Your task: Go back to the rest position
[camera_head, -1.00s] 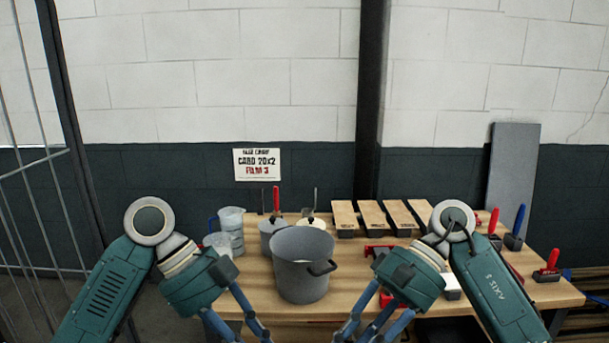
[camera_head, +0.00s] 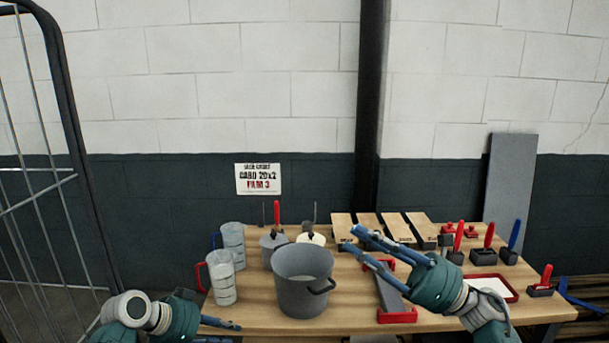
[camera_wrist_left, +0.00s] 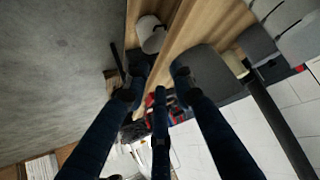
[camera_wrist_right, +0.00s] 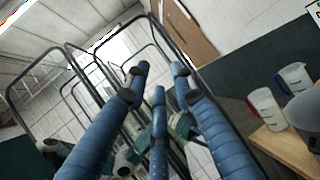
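My right gripper (camera_head: 350,238) is in the head view, pointing left above the right half of the table, with its fingers spread and nothing between them. It also shows open and empty in the right wrist view (camera_wrist_right: 160,72). My left gripper (camera_head: 238,326) is low at the table's front left edge in the head view, partly cut off by the frame. In the left wrist view (camera_wrist_left: 160,72) its fingers are spread and empty. The wooden table (camera_head: 250,311) stands in front of me.
A grey pot (camera_head: 303,297) stands mid-table, with measuring jugs (camera_head: 221,278) to its left. Several cardboard-coloured filters (camera_head: 369,226) lie behind. Red- and blue-handled tools (camera_head: 514,235) and a red-rimmed tray (camera_head: 513,294) are at right. A wire cage (camera_head: 40,190) stands left.

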